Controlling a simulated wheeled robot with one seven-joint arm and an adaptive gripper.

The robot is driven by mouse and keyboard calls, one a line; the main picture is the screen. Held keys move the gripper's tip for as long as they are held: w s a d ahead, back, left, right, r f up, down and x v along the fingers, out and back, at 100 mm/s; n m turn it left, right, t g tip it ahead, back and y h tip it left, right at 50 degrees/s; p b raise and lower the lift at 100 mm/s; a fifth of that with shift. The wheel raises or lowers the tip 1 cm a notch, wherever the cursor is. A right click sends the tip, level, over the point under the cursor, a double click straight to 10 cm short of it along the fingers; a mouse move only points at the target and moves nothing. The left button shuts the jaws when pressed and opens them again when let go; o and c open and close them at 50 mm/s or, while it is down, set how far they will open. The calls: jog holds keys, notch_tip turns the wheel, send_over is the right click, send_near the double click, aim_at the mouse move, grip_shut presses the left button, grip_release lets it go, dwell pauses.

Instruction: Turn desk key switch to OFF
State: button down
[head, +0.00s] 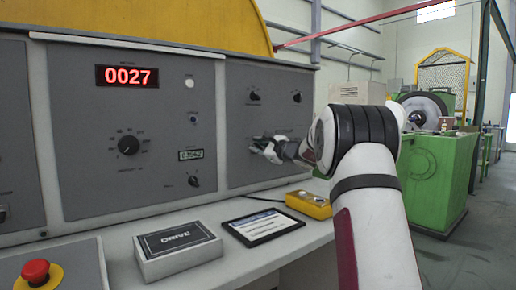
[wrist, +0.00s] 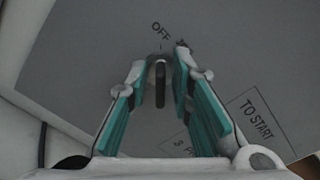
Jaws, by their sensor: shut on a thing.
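The desk key switch (wrist: 160,90) shows in the wrist view as a dark, narrow key between my two teal-padded fingers. My gripper (wrist: 163,62) is shut on it, close to the grey panel. The word OFF (wrist: 161,32) and a short tick lie just beyond the key, and the key's long side looks roughly in line with that tick. Another mark beside it is partly hidden by the right fingertip. In the head view my gripper (head: 263,147) is at the right-hand grey panel (head: 262,118) and hides the key switch there.
Below the panel, the desk ledge holds a DRIVE box (head: 176,247), a tablet (head: 262,227) and a yellow button box (head: 308,205). A red emergency button (head: 36,271) is at the lower left. Knobs (head: 254,96) sit above my gripper. Green machinery (head: 432,170) stands at right.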

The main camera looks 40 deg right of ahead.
jog(key=c, duration=1.8)
grip_release()
jog(key=shift+o, duration=0.2)
jog(key=shift+s, duration=0.1)
jog(key=s, duration=1.2)
jog(key=shift+w+a, duration=0.1)
